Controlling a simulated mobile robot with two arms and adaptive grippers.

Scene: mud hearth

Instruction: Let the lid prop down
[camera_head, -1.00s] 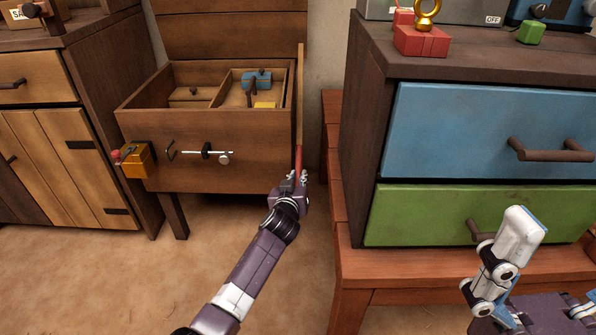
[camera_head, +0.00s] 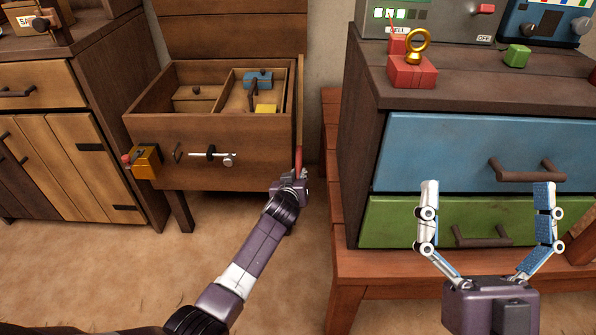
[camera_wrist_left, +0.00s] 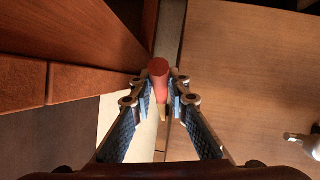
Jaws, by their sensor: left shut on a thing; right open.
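The wooden chest (camera_head: 205,140) stands at the left with its lid (camera_head: 235,35) raised at the back. The lid prop (camera_head: 300,105) is a thin strip upright along the chest's right side, with a red grip (camera_head: 298,158) at its lower end. My left gripper (camera_head: 295,176) is shut on this red grip. In the left wrist view the round red end (camera_wrist_left: 158,67) sits between the fingertips. My right gripper (camera_head: 487,185) is open and empty, in front of the blue and green drawers.
A drawer cabinet (camera_head: 356,160) on a red-brown bench (camera_head: 400,270) stands to the right, a narrow gap from the chest. An orange latch box (camera_head: 147,162) and a metal bolt (camera_head: 212,155) are on the chest front. The floor before the chest is clear.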

